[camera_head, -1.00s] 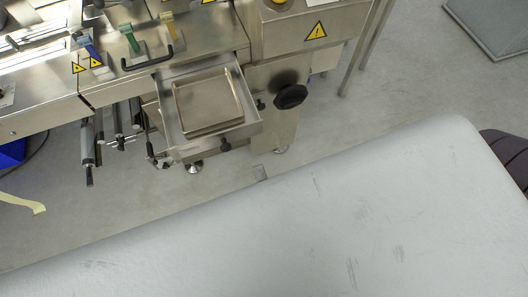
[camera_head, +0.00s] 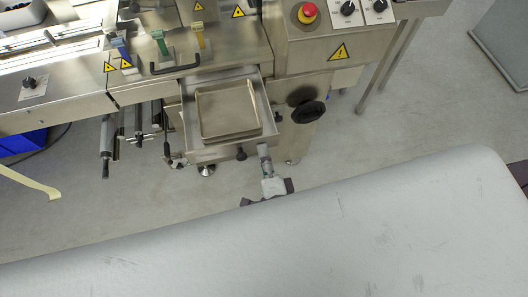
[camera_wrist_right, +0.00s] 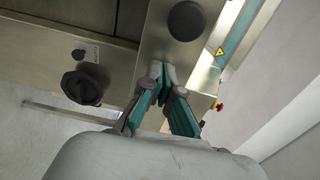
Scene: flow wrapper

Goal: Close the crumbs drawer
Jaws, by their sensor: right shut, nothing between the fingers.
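The crumbs drawer (camera_head: 188,142) is a steel drawer pulled out of the machine front, with a rectangular tray (camera_head: 202,112) inside. A black knob (camera_head: 241,153) sits on its front. My right gripper (camera_head: 264,150) is shut and empty, just to the right of that knob at the drawer's front right corner. In the right wrist view its fingertips (camera_wrist_right: 164,72) are together in front of a steel surface. A black round knob shows above them there; I cannot tell whether it is the drawer's knob. My left gripper is not in view.
The steel machine (camera_head: 345,52) fills the top, with a red stop button (camera_head: 308,13). A black handwheel (camera_head: 307,111) is right of the drawer. Rollers (camera_head: 106,145) hang at its left. A large grey surface fills the bottom.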

